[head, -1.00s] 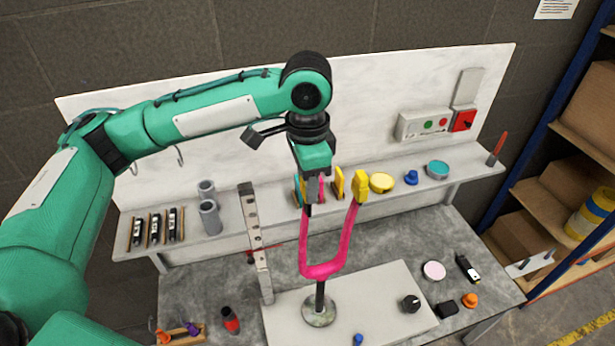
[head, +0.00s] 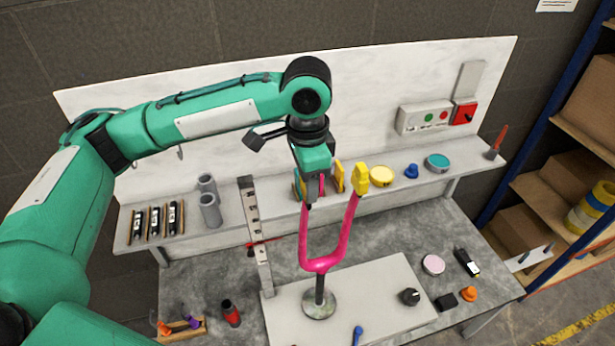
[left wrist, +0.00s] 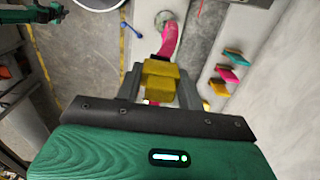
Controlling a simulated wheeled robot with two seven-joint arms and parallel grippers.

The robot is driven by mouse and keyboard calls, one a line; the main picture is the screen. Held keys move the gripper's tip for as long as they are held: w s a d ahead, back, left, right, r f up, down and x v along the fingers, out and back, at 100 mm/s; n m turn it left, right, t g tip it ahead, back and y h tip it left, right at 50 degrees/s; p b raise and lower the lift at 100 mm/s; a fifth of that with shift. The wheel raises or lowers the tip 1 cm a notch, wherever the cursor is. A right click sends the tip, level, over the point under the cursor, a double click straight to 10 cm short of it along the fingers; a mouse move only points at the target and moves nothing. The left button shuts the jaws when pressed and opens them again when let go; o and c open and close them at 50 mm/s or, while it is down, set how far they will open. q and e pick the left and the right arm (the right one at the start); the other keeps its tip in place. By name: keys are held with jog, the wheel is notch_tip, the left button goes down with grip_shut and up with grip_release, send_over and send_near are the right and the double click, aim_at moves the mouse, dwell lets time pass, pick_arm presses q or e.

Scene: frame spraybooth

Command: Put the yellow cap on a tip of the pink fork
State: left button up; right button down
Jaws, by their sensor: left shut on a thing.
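The pink fork (head: 321,262) stands upright on a round metal base (head: 320,303), with two prongs pointing up. A yellow cap (head: 361,179) sits on its right tip in the head view. My left gripper (head: 311,196) is right at the left tip. It is shut on another yellow cap (left wrist: 160,82), which shows between the fingers in the left wrist view. That cap is hidden by the gripper in the head view. The pink fork (left wrist: 169,42) runs away from just beyond the held cap. I cannot tell how far the cap is over the tip. My right gripper is not in view.
Behind the fork, a shelf holds upright coloured slabs, including a yellow one (head: 339,177), a yellow round tin (head: 381,174) and a teal tin (head: 437,162). A slotted metal post (head: 256,235) stands left of the fork. An orange knob (head: 470,294) lies right on the bench.

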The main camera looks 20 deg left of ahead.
pick_arm(q)
jog(key=shift+f, duration=0.65)
jog(key=o, duration=1)
notch_tip(320, 180, up, 12)
jog(key=b, duration=0.3)
jog(key=shift+r+b, duration=0.15)
jog(key=shift+b, duration=0.2)
jog(key=shift+r, duration=0.75)
